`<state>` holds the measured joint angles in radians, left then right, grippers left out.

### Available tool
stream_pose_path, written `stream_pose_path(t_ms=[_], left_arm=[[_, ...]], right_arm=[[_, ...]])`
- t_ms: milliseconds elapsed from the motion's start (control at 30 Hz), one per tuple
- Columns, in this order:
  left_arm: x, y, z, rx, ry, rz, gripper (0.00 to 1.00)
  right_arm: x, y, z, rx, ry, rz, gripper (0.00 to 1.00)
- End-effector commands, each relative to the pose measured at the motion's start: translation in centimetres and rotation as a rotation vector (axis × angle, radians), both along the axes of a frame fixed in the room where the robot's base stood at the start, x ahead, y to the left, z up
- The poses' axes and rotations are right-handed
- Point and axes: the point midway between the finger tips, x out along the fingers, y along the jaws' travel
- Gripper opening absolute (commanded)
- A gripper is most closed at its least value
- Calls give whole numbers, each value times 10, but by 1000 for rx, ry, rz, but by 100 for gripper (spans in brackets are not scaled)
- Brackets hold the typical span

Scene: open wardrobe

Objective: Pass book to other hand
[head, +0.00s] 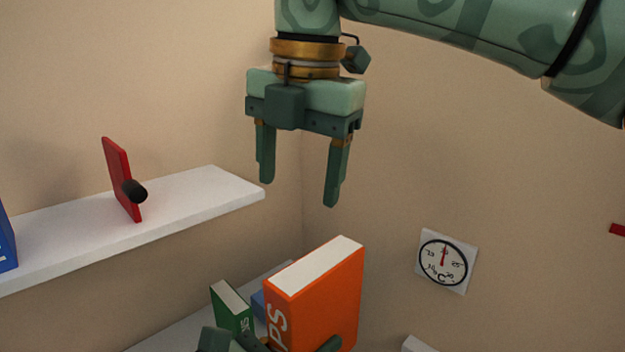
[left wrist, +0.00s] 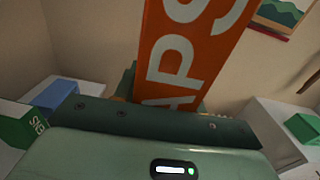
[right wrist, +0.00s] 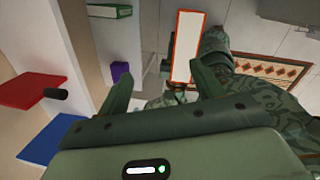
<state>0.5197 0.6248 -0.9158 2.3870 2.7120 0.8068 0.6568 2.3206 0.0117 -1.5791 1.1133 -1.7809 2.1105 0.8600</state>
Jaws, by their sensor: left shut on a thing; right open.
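The orange book (head: 318,295) stands upright at the lower middle of the head view, its white page edge facing up. My left gripper (head: 295,345), partly cut off at the bottom edge, is shut on its lower part. In the left wrist view the book (left wrist: 190,50) rises from the jaws, its spine with large white letters. My right gripper (head: 299,192) is open and empty, pointing down above the book with a gap between. In the right wrist view the book's top edge (right wrist: 186,47) shows between the open fingers, beyond them.
A white shelf (head: 195,205) at the left bears a red panel (head: 120,180) with a black knob and a blue book (head: 5,240). A green book (head: 231,308) stands on a lower shelf behind my left gripper. A dial (head: 446,261) hangs on the wall, right; the space before it looks clear.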

Motion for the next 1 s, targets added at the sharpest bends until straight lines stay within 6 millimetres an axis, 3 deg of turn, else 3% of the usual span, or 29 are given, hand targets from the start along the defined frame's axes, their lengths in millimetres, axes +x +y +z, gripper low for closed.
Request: stream_pose_path(t_ms=[133, 333, 733, 1000], left_arm=[[0, 0, 2, -1, -3, 0, 5], [0, 0, 2, -1, -3, 0, 5], [0, 0, 2, -1, -3, 0, 5], [0, 0, 2, 0, -4, 0, 5]], right_arm=[[-15, -15, -2, -70, 78, -179, 66], [-22, -18, -14, -84, 123, -255, 66], [-23, -17, -93, -81, 124, -249, 66], [-22, -17, -120, -79, 120, -251, 66]])
